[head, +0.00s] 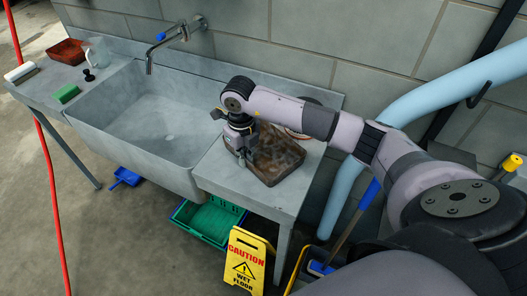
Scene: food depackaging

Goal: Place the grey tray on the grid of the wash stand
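A dirty brown-grey tray (279,160) is on the right counter (220,178) of the wash stand, right of the sink. It is the only tray-like thing on that counter, and its far side is partly covered by my arm. My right gripper (241,158) points down at the tray's left edge. Its fingertips are small and dark here, so I cannot tell whether they grip the edge. I cannot make out a grid on the stand. My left gripper is not in view.
The grey sink (155,110) is empty under a tap (168,37). A green sponge (66,93), a brush (22,73), a pale jug (97,51) and a reddish-brown container (67,51) stand on the left counter. A yellow caution sign (247,262) and green crate (209,220) are below.

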